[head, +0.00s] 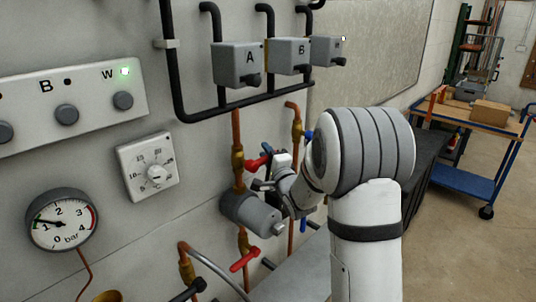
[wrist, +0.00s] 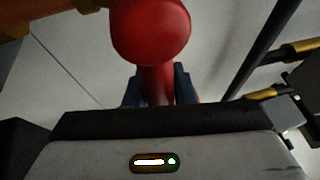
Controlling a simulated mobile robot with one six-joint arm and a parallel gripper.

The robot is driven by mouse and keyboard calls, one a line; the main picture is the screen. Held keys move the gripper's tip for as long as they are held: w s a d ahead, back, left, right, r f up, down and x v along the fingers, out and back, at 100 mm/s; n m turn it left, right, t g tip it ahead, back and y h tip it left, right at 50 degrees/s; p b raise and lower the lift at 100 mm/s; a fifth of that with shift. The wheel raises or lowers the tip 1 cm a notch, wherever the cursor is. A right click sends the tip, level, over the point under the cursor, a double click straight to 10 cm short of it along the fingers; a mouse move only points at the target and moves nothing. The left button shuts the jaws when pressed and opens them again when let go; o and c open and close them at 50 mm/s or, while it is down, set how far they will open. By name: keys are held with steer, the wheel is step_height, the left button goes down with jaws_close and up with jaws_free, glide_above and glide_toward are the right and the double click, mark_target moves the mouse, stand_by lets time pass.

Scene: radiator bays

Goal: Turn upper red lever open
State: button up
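The upper red lever (head: 257,162) sits on a copper pipe above a grey cylindrical body in the head view. Its handle points right from the pipe, across the pipe's line. In the wrist view the red lever (wrist: 150,30) is very close, its rounded end at the top and its narrower stem running down between my fingers. My gripper (head: 270,178) is at the lever, partly hidden by my wrist in the head view. In the wrist view my gripper (wrist: 157,88) has a blue finger on each side of the stem. Whether they press on it is unclear.
A lower red lever (head: 244,259) is below the grey cylinder (head: 252,213). A second copper pipe (head: 295,125) with blue levers runs to the right. A trolley (head: 470,115) stands far right, on open floor.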

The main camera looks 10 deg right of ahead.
jaws_close()
